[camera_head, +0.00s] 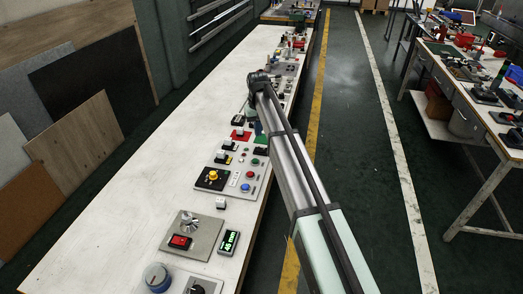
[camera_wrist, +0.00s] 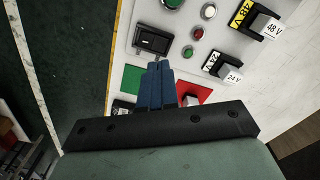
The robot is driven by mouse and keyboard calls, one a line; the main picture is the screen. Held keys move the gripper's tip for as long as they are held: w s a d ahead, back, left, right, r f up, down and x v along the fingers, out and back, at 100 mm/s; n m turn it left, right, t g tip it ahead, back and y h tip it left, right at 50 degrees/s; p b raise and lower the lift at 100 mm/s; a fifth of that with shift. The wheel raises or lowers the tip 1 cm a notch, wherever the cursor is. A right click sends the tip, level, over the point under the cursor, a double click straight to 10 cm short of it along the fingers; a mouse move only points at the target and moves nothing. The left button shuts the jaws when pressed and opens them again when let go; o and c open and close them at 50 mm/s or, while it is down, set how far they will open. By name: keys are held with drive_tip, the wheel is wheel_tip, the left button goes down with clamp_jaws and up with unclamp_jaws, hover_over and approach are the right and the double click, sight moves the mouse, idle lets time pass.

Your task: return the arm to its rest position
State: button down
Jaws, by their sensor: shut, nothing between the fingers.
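My gripper (camera_wrist: 160,66) shows in the wrist view with its dark blue fingers together and nothing between them. The fingertips are over the edge of a light panel, close to a black rocker switch (camera_wrist: 153,40); I cannot tell the height of the gap. In the head view my arm reaches forward along the right edge of the long white bench (camera_head: 110,200), and its far end is bent down over the controls. The fingers are mostly hidden there.
The bench's left part is clear. A second table (camera_head: 487,105) stands across the aisle at right. Boards (camera_head: 75,140) lean at left.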

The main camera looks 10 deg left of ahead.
idle(0.3)
drive_tip(key=s+d+f+m, duration=0.2)
drive_tip(key=s+d+f, duration=0.4)
drive_tip(key=d+f, duration=0.45)
drive_tip(key=s+d+f+m, duration=0.1)
drive_tip(key=s+d+f, duration=0.6)
drive_tip(key=d, duration=0.7)
drive_tip(key=s+d+f+m, duration=0.2)
drive_tip(key=s+d+f, duration=0.3)
drive_tip(key=s+d, duration=0.3)
drive_tip(key=s+d+f+m, duration=0.1)
drive_tip(key=s+d+f, duration=0.4)
drive_tip(key=s+d, duration=0.35)
drive_tip(key=s+f+g, duration=0.2)
drive_tip(key=s+f, duration=0.4)
drive_tip(key=s, duration=0.3)
drive_tip(key=s+a+f+g, duration=0.1)
drive_tip(key=s+f+g, duration=0.1)
drive_tip(key=s+f, duration=0.5)
drive_tip(key=s+f+g, duration=0.2)
drive_tip(key=s+f, duration=0.5)
drive_tip(key=s, duration=0.6)
drive_tip(key=shift+a+g, duration=0.2)
drive_tip(key=shift+g, duration=0.2)
